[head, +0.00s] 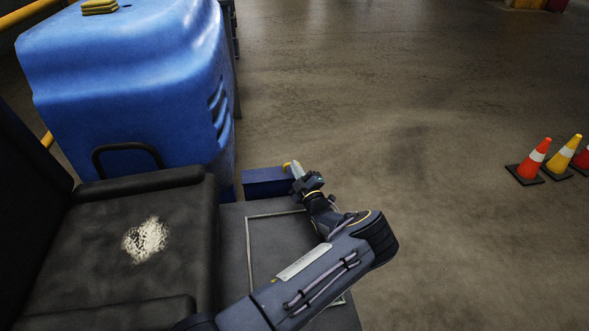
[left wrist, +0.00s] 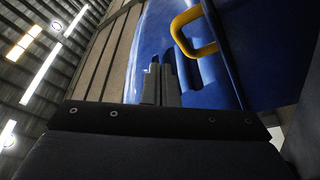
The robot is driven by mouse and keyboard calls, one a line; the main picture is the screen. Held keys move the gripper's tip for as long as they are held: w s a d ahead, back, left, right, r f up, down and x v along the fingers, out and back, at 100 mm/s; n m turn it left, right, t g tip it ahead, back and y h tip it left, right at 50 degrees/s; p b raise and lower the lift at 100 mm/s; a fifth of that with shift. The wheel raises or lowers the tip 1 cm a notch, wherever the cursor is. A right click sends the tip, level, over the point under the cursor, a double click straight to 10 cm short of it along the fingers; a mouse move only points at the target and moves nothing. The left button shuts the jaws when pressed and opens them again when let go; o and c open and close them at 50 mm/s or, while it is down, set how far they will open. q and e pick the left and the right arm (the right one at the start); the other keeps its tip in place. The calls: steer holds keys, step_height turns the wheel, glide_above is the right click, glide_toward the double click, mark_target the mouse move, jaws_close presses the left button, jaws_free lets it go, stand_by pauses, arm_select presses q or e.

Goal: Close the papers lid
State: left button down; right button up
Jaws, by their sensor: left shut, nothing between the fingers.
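A dark blue box-like part (head: 268,182) sits beside the grey deck, just left of my left gripper (head: 297,170). A small yellow handle shows at the fingertips in the head view. In the left wrist view, a yellow handle (left wrist: 196,30) stands on a blue surface (left wrist: 265,60), right of and above the fingertips. My left gripper (left wrist: 160,80) is shut and empty there, its fingers together. I cannot tell whether it touches the handle, or how far any lid is open. No papers show. My right gripper is not in view.
A black seat (head: 90,230) with a worn patch is at the left, before a large blue housing (head: 120,70). A thin pale frame (head: 249,255) lies on the grey deck under my arm. Traffic cones (head: 533,160) stand at the right. Open floor lies between.

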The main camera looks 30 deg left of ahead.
arm_select(q)
steer(key=shift+w+d+f, duration=0.1)
steer(key=shift+f, duration=0.25)
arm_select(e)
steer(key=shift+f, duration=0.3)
